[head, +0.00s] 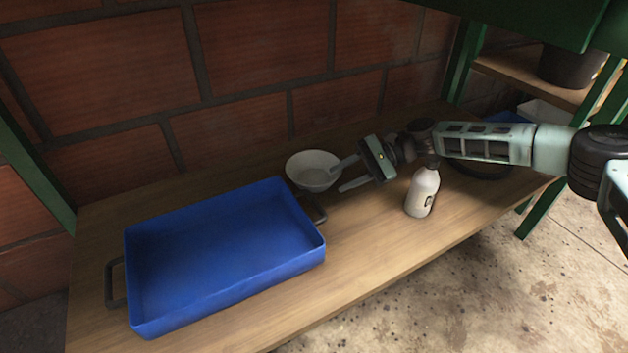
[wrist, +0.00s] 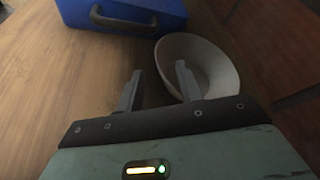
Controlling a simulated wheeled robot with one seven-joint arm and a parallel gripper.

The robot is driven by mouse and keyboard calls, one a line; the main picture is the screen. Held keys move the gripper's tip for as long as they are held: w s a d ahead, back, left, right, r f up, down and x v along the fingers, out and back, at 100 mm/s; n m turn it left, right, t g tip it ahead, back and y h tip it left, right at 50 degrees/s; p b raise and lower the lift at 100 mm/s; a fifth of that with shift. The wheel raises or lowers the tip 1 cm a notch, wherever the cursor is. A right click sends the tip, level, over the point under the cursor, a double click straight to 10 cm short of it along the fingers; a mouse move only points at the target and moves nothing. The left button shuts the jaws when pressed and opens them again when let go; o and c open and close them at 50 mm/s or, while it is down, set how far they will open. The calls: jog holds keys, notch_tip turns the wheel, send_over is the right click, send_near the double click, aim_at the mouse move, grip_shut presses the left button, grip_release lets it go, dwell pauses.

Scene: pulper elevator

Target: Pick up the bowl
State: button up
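The white bowl (head: 308,177) stands upright on the wooden shelf, close to the brick wall and just beyond the right end of the blue tray. It is also in the wrist view (wrist: 218,62), at upper right. My gripper (head: 339,178) reaches in from the right, low beside the bowl, with its fingers apart. In the wrist view my gripper (wrist: 159,76) has one finger overlapping the bowl's opening and the other outside it, with the near rim between them. I cannot tell whether either finger touches the bowl. Nothing is held.
The blue tray (head: 230,275) with dark handles fills the shelf's left part. A white bottle (head: 422,192) stands on the wooden shelf (head: 370,245) in front of my wrist. The brick wall (head: 255,60) runs close behind the bowl. The shelf's front strip is clear.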

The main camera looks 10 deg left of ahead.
aim_at(317, 187)
jog(key=b+x, duration=0.3)
jog(key=x, duration=0.1)
jog(key=shift+a+b, duration=0.35)
jog(key=shift+b, duration=0.05)
jog(key=shift+s+a, duration=0.15)
jog(key=shift+a, duration=0.15)
jog(key=shift+c, duration=0.3)
grip_shut()
